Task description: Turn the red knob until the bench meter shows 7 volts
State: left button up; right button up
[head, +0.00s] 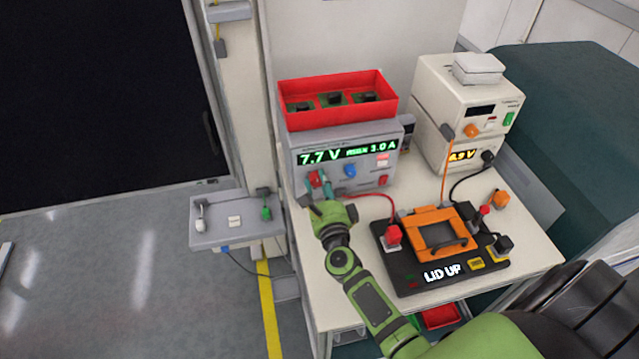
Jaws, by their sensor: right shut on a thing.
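My right gripper (321,184), on the green arm, is shut on the red knob. The bench meter (436,150) is the cream lower box at the right, with an orange display (461,155). My left gripper is not in view.
A blue knob (349,170) sits right of the red one. A red bin (338,104) stands on the supply. In front is a black fixture (410,283) showing LID UP, with an orange frame (440,233) and cables. The table's front left corner (318,290) is clear.

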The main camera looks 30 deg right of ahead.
jog(key=shift+w+r, duration=0.1)
jog(key=shift+r, duration=0.15)
dwell(0.3)
jog(key=o, duration=1.1)
jog(key=shift+o, duration=0.2)
jog(key=shift+a+f, duration=0.1)
jog(key=shift+f, duration=0.1)
jog(key=shift+s, duration=0.35)
jog(key=v, duration=1.1)
jog(key=shift+s, duration=0.2)
jog(key=shift+a, duration=0.15)
